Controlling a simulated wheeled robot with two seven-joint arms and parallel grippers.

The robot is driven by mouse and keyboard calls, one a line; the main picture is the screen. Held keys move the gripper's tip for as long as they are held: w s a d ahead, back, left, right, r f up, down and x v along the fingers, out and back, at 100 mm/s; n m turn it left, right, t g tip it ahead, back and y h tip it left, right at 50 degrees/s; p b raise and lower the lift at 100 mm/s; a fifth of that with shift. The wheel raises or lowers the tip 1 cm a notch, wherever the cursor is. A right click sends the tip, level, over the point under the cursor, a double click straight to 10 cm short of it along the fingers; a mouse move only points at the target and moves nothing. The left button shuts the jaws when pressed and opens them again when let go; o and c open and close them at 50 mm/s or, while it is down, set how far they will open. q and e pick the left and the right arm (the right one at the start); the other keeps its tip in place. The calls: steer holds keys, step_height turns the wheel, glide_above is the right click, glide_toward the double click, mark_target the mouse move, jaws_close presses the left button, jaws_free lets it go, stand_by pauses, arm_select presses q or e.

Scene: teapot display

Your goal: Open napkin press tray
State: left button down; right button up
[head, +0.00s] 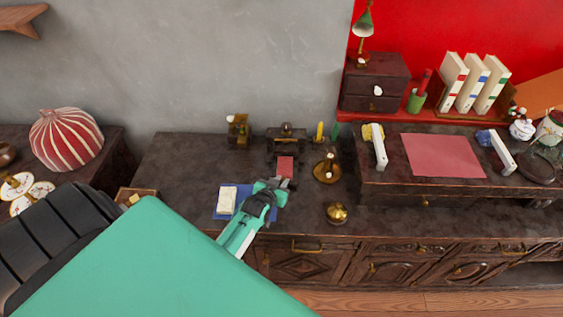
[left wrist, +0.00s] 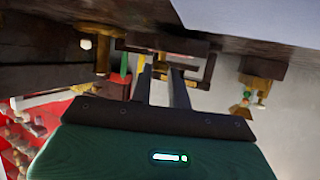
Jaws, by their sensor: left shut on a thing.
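The napkin press (head: 287,133) is a small dark frame at the back of the dark cabinet top. Its tray (head: 273,168) extends to the front with a red napkin (head: 286,164) on it. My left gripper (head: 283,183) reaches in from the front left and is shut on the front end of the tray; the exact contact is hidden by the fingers. In the left wrist view, which is upside down, the two fingers (left wrist: 161,72) point at the dark press frame (left wrist: 192,45). My right gripper is not in view.
A blue mat (head: 221,209) with a white pad lies left of my gripper. A brass stand (head: 326,174) and a round brass pot (head: 337,213) stand to the right. A raised dark shelf (head: 385,184) begins further right.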

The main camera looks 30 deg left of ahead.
arm_select(q)
steer(key=shift+s+d, duration=0.45)
steer(key=shift+s, duration=0.25)
steer(key=shift+f, duration=0.15)
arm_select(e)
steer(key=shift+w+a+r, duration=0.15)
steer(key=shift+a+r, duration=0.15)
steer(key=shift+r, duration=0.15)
arm_select(q)
steer(key=c, duration=1.3)
jaws_free()
steer(key=shift+s, duration=0.1)
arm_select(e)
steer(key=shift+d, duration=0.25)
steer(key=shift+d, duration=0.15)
arm_select(q)
steer(key=shift+s+r, duration=0.2)
steer(key=shift+s, duration=0.1)
steer(key=b+v, duration=0.1)
steer(key=v, duration=1.2)
steer(key=shift+s+d, duration=0.1)
steer(key=shift+d, duration=0.05)
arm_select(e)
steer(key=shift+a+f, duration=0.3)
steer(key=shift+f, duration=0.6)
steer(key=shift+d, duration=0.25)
